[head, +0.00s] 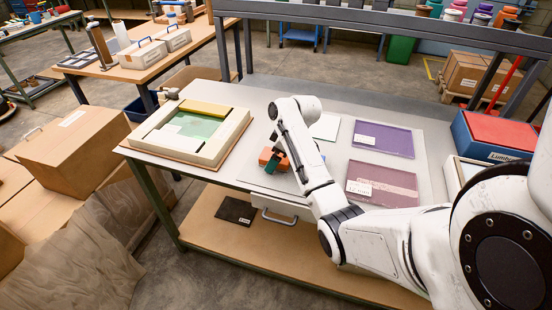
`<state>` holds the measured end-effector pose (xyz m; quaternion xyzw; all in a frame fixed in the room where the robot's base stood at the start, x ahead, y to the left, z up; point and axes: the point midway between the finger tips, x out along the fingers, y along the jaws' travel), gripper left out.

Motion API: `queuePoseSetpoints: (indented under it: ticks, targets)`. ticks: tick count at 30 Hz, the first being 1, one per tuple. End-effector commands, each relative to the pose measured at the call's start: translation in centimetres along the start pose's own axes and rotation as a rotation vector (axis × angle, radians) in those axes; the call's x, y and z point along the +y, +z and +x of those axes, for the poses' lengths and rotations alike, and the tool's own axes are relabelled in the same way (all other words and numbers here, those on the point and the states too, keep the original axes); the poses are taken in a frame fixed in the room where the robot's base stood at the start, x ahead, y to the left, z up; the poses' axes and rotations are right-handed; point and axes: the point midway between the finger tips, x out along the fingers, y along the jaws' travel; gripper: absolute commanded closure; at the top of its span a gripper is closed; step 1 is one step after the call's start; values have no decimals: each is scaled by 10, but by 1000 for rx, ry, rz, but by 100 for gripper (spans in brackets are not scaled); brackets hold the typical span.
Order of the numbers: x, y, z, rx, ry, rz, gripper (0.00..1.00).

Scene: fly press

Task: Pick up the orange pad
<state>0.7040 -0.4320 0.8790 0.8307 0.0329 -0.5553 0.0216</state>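An orange piece (267,155), which looks like the orange pad, shows at the table's middle, partly hidden by my arm. My gripper (279,161) points down at it, behind my white forearm. A small dark teal part shows right against the orange piece; I cannot tell whether it belongs to the gripper or to another thing. The fingers are too small and covered to tell whether they are open or shut on the orange piece.
A cream frame (162,139) with green, white and yellow parts stands left on the grey table (240,172). A purple sheet (383,139), a pink sheet (382,183) and a white sheet (325,127) lie right of my gripper. A red-topped blue box (497,130) is far right.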

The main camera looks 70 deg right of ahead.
Motion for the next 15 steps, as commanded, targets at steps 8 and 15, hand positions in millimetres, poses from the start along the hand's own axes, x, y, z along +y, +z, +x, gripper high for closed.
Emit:
queuePoseSetpoints:
  ticks: [8,15]
  targets:
    - [0,0,2,0,0,0,0]
    - [0,0,2,0,0,0,4]
